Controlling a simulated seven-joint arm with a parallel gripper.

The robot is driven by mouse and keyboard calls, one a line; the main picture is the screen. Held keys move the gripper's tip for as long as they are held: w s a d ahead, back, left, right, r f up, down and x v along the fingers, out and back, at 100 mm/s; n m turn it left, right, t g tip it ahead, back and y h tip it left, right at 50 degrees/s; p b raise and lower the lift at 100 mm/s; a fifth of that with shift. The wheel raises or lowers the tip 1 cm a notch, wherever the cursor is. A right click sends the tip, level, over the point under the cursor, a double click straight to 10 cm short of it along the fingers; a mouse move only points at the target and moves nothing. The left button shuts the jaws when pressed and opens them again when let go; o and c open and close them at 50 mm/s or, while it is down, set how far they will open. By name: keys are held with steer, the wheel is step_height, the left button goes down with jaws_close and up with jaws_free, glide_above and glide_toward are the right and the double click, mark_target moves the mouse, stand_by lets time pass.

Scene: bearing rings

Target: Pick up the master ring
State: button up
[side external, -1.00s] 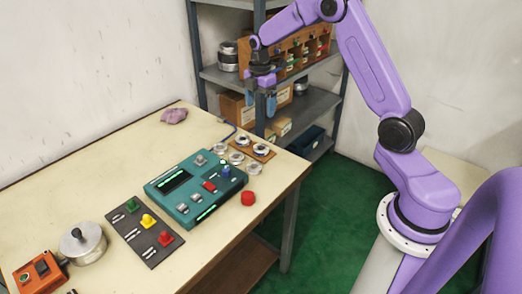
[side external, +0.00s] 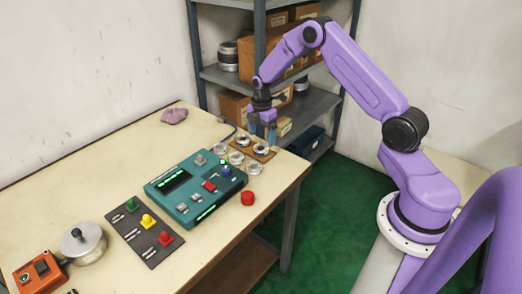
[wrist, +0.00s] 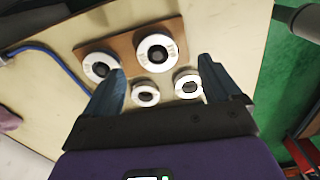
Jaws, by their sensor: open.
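Several metal rings with dark centres lie at the table's back right corner. Two sit on a brown wooden board (wrist: 123,45): a larger ring (wrist: 157,52) and a left ring (wrist: 101,66). Loose on the table beside the board are a small ring (wrist: 145,93) and another loose ring (wrist: 187,83). No readable marking shows which one is the master ring. My gripper (side external: 263,131) is above the board, fingers pointing down. In the wrist view its blue fingers (wrist: 162,66) are apart and empty, with the larger ring between and slightly beyond the tips.
A teal instrument box (side external: 196,187) and a red knob-like object (side external: 248,198) stand in front of the rings. A blue cable (wrist: 55,62) runs beside the board. A grey metal shelf (side external: 222,77) stands behind the table. The table's right edge is close to the board.

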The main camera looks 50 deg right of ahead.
mark_target(261, 147)
steer(key=shift+w+f, duration=0.2)
steer(key=shift+f, duration=2.4)
steer(key=c, duration=1.4)
steer(key=shift+o, duration=0.3)
steer(key=shift+r, duration=0.1)
